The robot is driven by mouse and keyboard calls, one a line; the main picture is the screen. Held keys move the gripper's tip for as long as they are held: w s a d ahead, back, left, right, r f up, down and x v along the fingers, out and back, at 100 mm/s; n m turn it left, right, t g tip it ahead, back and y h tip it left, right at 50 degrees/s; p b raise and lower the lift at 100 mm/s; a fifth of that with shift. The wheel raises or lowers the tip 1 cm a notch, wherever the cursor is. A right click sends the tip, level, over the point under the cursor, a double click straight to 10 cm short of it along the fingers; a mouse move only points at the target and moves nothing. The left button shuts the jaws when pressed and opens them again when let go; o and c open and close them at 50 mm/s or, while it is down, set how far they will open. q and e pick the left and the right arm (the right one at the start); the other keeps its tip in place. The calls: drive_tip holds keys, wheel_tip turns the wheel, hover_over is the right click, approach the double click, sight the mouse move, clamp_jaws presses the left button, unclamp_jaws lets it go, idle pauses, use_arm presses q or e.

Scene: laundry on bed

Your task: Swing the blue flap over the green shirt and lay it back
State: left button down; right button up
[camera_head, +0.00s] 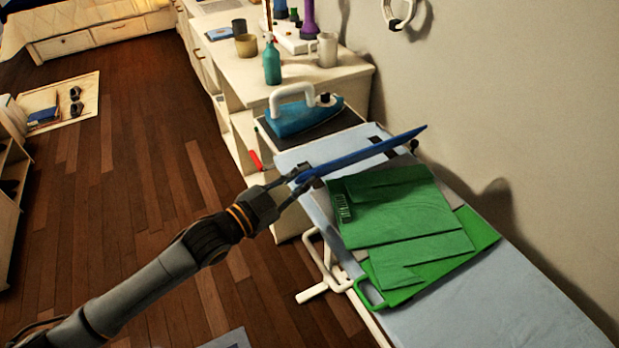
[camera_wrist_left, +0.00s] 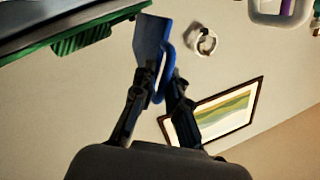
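The blue flap (camera_head: 365,154) stands up nearly edge-on to my head view, above the far end of the green shirt (camera_head: 395,205). The shirt lies folded, with layered creases, on the folding board on the ironing board. My left gripper (camera_head: 298,181) is at the flap's near end. In the left wrist view the fingers (camera_wrist_left: 161,85) are closed around the loop handle of the blue flap (camera_wrist_left: 151,42). My right gripper is not in view.
The ironing board (camera_head: 505,305) runs along the wall. A blue iron (camera_head: 303,115) stands at its far end. A white desk (camera_head: 245,75) with a green bottle (camera_head: 272,63) and cups is behind. A green loop (camera_head: 368,294) sticks out below the shirt.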

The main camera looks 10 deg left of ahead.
use_arm(q)
drive_tip(key=shift+r, duration=0.1)
drive_tip(key=shift+w+a+r+n+p, duration=0.3)
drive_tip(key=shift+n+p, duration=0.2)
drive_tip(key=shift+p, duration=0.45)
drive_tip(key=shift+w+a+n+g+y+p, duration=0.3)
drive_tip(key=shift+w+n+p, duration=0.25)
drive_tip(key=shift+n+p, duration=0.5)
drive_tip(key=shift+w+a+f+n+g+p, duration=0.15)
drive_tip(key=shift+w+a+n+g+p, duration=0.2)
drive_tip(key=shift+n, duration=0.45)
drive_tip(key=shift+w+a+f+n+g+p, duration=0.15)
drive_tip(key=shift+w+a+n+g, duration=0.2)
drive_tip(key=shift+n, duration=0.4)
drive_tip(key=shift+w+d, duration=0.1)
drive_tip(key=shift+d, duration=0.05)
drive_tip(key=shift+f, duration=0.1)
